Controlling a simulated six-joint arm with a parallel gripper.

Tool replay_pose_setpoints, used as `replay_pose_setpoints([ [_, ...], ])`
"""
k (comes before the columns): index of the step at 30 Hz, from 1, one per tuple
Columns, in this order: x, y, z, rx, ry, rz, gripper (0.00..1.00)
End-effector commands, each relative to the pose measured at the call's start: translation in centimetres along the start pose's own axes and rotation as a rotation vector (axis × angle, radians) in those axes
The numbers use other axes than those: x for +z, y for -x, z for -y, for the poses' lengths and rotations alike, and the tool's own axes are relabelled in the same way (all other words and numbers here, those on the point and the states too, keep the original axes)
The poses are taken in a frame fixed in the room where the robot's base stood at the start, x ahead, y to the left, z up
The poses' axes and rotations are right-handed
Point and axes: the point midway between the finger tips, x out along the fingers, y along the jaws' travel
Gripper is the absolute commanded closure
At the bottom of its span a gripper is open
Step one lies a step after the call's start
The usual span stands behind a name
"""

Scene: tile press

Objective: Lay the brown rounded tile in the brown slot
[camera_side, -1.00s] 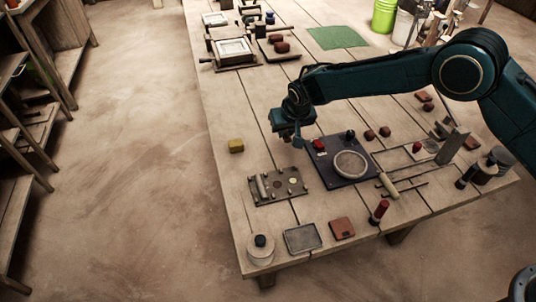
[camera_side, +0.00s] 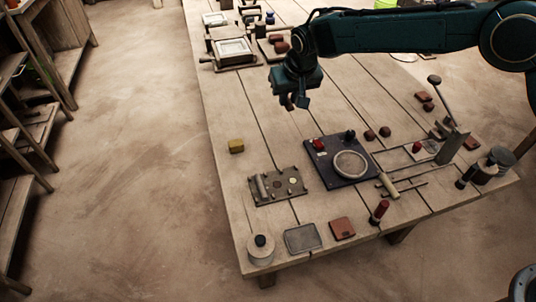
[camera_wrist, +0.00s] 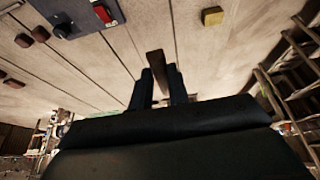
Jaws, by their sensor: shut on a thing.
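My gripper (camera_side: 293,102) hangs high above the bench, behind the dark plate in the side view. In the wrist view, its two dark fingers (camera_wrist: 160,85) are shut on a brown tile (camera_wrist: 155,62), seen nearly edge-on, so its rounded outline cannot be told. In the side view I cannot make the tile out from the fingers. A grey-brown slotted plate (camera_side: 262,200) lies on the bench near the left edge, with a small cylinder and round spots on it. Which slot is the brown one is too small to tell. The tile is clear of the bench and the plate.
A dark plate (camera_side: 325,175) with a pale ring and a red block (camera_side: 318,145) lies right of the slotted plate. A yellow block (camera_side: 236,146) sits behind the slotted plate. Brown pieces (camera_side: 370,135) and a lever (camera_side: 434,80) stand to the right. Bare boards lie below my gripper.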

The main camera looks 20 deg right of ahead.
Motion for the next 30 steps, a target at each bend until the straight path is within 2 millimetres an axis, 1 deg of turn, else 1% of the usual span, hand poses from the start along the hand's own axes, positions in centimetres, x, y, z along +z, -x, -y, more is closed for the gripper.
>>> replay_pose_setpoints([
  [11, 0.0, 0.0, 0.1, 0.0, 0.0, -0.001, 1.0],
  [14, 0.3, 0.2, 0.3, -0.001, 0.0, 0.0, 1.0],
  [17, 1.0, 0.6, 0.9, -0.002, 0.001, 0.0, 1.0],
  [20, 2.1, 1.2, 1.7, -0.003, 0.001, 0.0, 1.0],
  [30, 7.7, 4.2, 4.7, -0.003, -0.001, 0.0, 1.0],
])
